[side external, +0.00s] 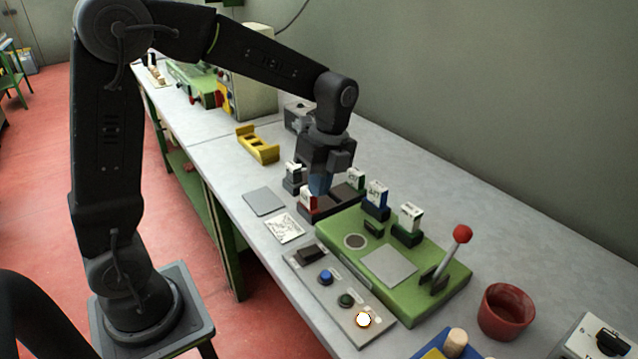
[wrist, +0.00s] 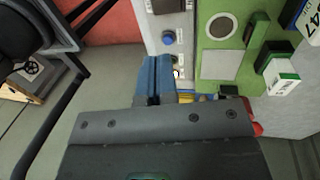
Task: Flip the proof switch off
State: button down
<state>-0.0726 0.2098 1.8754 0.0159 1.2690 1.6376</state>
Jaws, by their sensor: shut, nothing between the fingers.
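A grey control panel (side external: 334,312) lies at the front edge of the bench. It carries a black rocker switch (side external: 311,253), a blue button (side external: 325,277), a green button (side external: 346,299) and a glowing white lamp (side external: 363,320). Labels are too small to read, so I cannot tell which control is the proof switch. My gripper (side external: 319,186) is shut and empty, behind the panel, above the dark tray. In the wrist view, my blue fingertips (wrist: 154,66) cover part of the panel (wrist: 180,20); its blue button (wrist: 168,37) shows beside them.
A green fixture (side external: 405,295) with a red-knobbed lever (side external: 461,234) stands right of the panel. Several tagged stamps, including a red one (side external: 308,201), stand close around my gripper. A red cup (side external: 505,311) and a knob box (side external: 595,340) are at right.

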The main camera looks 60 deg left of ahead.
aim_at(304, 251)
jog(key=shift+s+a+r, duration=0.15)
dwell(0.3)
jog(key=x, duration=1.4)
